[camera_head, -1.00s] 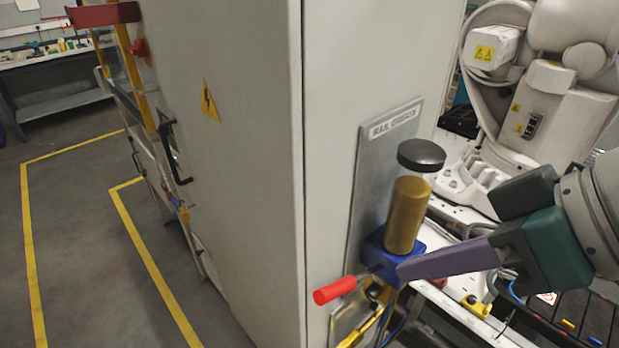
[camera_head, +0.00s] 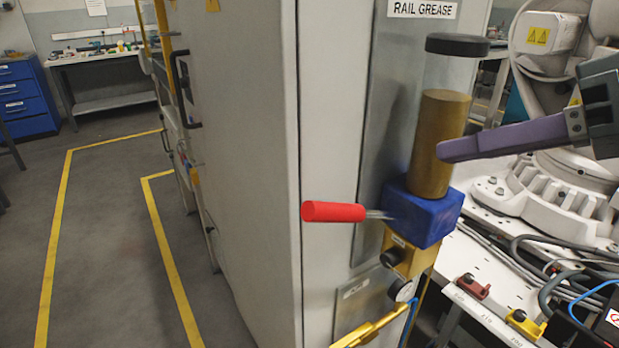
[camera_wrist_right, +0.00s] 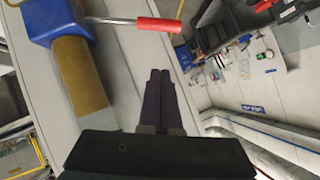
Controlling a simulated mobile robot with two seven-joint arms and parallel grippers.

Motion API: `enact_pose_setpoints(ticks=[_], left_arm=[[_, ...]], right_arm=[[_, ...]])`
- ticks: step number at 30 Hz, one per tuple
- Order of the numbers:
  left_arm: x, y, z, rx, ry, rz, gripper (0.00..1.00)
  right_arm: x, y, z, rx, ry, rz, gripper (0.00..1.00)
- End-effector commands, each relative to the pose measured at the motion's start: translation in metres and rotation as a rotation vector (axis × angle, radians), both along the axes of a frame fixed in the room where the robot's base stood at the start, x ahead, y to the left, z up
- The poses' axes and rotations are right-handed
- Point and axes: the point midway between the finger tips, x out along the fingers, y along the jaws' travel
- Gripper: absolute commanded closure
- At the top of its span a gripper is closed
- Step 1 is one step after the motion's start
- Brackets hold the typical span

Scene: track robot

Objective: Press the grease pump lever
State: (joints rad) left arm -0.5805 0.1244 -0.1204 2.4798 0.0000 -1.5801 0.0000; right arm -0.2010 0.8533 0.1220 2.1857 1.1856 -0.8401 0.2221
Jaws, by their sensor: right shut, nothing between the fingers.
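The grease pump has a blue block (camera_head: 420,212), a clear upper tube over a gold-brown cylinder (camera_head: 437,145), and a black cap (camera_head: 457,45). Its lever has a red handle (camera_head: 333,212) on a thin metal rod, sticking out left of the block, roughly level. My right gripper (camera_head: 447,150) is shut and empty, its purple fingers overlapping the cylinder in the head view, above the lever's height. In the right wrist view the shut fingertips (camera_wrist_right: 160,74) point toward the red handle (camera_wrist_right: 160,24), with a visible gap between. My left gripper is not in view.
The pump is mounted on a grey cabinet (camera_head: 240,130) under a "RAIL GREASE" label (camera_head: 422,9). A gauge (camera_head: 403,290) and yellow pipe (camera_head: 375,328) sit below it. A white robot base (camera_head: 560,200) and cables stand at right. Open floor with yellow lines lies left.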

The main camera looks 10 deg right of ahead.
Motion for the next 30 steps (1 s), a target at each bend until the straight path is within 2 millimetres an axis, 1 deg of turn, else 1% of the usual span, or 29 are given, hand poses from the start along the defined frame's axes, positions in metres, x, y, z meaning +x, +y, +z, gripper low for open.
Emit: enact_pose_setpoints(ticks=[8,11,14,25,26,27,30], left_arm=[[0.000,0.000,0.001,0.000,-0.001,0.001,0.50],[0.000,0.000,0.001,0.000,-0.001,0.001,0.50],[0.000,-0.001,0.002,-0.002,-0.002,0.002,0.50],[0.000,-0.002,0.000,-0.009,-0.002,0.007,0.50],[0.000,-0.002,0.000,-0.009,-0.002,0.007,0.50],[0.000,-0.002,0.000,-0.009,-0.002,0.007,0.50],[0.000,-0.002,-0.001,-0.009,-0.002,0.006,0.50]], right_arm=[[0.001,0.001,0.000,0.000,0.000,0.000,1.00],[0.006,0.003,-0.003,0.001,0.000,-0.002,1.00],[0.015,0.011,-0.009,0.003,-0.001,-0.001,1.00],[0.069,0.051,-0.049,0.003,0.001,-0.001,1.00],[0.072,0.055,-0.051,0.002,0.001,0.002,1.00],[0.071,0.057,-0.060,0.001,0.005,0.002,1.00],[0.070,0.063,-0.072,-0.001,0.004,0.001,1.00]])
